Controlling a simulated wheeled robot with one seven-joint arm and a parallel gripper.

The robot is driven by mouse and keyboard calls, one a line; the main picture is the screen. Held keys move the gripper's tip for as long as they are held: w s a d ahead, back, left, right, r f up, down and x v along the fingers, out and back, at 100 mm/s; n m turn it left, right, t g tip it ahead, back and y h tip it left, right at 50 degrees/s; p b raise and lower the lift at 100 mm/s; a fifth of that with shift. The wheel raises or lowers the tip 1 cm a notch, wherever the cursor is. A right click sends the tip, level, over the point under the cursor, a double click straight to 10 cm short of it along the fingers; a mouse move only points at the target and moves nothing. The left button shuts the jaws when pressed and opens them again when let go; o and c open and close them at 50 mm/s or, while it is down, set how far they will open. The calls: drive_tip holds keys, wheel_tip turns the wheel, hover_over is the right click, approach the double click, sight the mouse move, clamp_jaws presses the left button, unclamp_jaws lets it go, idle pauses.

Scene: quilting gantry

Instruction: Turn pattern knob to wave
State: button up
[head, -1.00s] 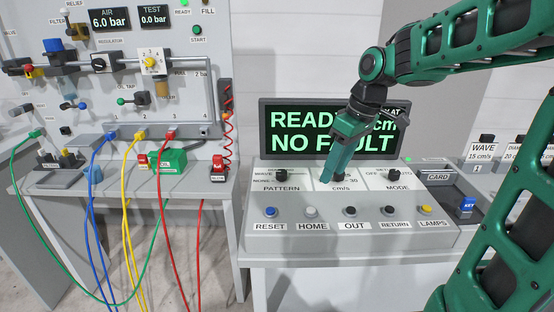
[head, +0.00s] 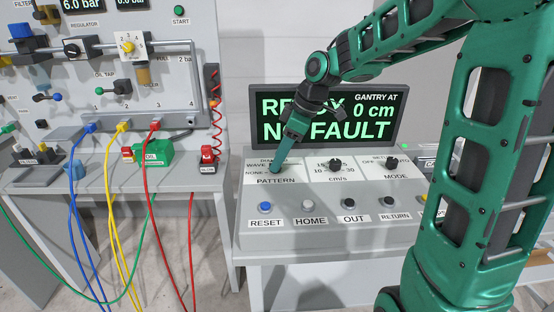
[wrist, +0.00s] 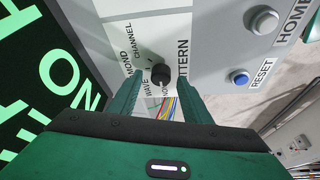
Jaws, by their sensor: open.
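The pattern knob (wrist: 160,73) is a small black knob on a white label plate, with a pale pointer mark. In the wrist view the words diamond, channel, wave and none stand around it. The pointer appears to face the none side, though the fingers crowd that area. My gripper (wrist: 160,80) is open, with one finger on each side of the knob at its tips. I cannot tell whether either finger touches it. In the head view my gripper (head: 276,168) points down over the pattern label (head: 275,181) and hides the knob.
The speed knob (head: 334,164) and mode knob (head: 392,161) stand to the right on the console. Below are the reset button (head: 265,206) and several other buttons. The display (head: 385,122) behind reads no fault. A hose bench stands left.

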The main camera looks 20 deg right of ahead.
drive_tip(key=shift+w+a+f, duration=0.1)
drive_tip(key=shift+a+f, duration=0.15)
drive_tip(key=shift+f, duration=0.4)
drive_tip(key=c, duration=1)
drive_tip(key=shift+c, duration=0.2)
